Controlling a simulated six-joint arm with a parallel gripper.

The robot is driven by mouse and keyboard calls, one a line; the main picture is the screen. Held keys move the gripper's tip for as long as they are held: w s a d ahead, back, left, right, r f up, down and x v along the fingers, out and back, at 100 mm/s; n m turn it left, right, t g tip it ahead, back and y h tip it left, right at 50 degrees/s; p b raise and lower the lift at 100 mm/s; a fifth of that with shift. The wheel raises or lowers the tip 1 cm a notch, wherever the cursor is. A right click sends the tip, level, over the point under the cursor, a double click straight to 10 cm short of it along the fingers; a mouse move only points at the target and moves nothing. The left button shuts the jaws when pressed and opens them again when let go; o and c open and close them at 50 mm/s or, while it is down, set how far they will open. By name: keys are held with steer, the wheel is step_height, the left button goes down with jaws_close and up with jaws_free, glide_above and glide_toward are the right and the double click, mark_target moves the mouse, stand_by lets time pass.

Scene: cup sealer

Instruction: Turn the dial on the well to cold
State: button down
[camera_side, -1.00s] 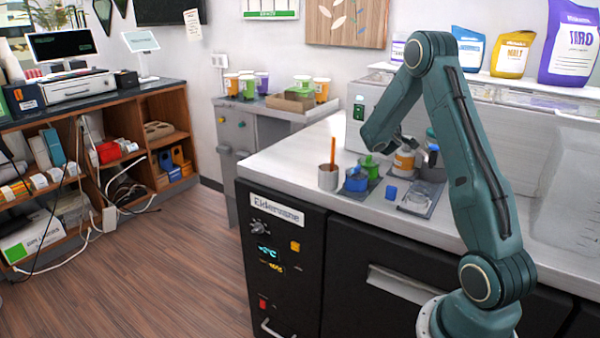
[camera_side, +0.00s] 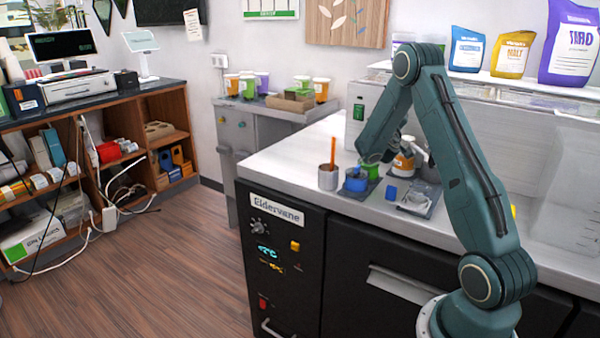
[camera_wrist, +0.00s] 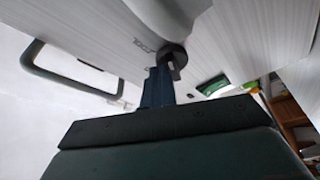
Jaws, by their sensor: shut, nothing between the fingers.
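In the wrist view my gripper (camera_wrist: 160,85) is a narrow dark pair of fingers held together. Its tips are at or just below a dark round knob (camera_wrist: 176,56) beside small dark lettering (camera_wrist: 144,45) on a pale surface; I cannot read the lettering surely or tell whether they touch. In the side view my gripper is mostly hidden behind my arm, over the counter. A knob (camera_side: 258,227) also shows on the black front panel (camera_side: 283,270), above lit readouts; the gripper is far from it. I cannot tell from the side view where the wrist-view knob sits.
A cup with an orange stick (camera_side: 328,178), a blue container (camera_side: 356,180), a blue block (camera_side: 391,193) and a grey tray (camera_side: 414,203) stand on the counter (camera_side: 280,164) near my wrist. Large labelled bags (camera_side: 570,45) stand along the back. The counter's left end is clear.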

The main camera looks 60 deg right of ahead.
steer(key=shift+s+f+m+g+h, duration=0.1)
steer(key=shift+f+m+g+h, duration=0.15)
steer(key=shift+m, duration=0.75)
steer(key=shift+r+n, duration=0.2)
steer(key=shift+n, duration=0.7)
steer(key=shift+r+n, duration=0.1)
steer(key=shift+n, duration=0.4)
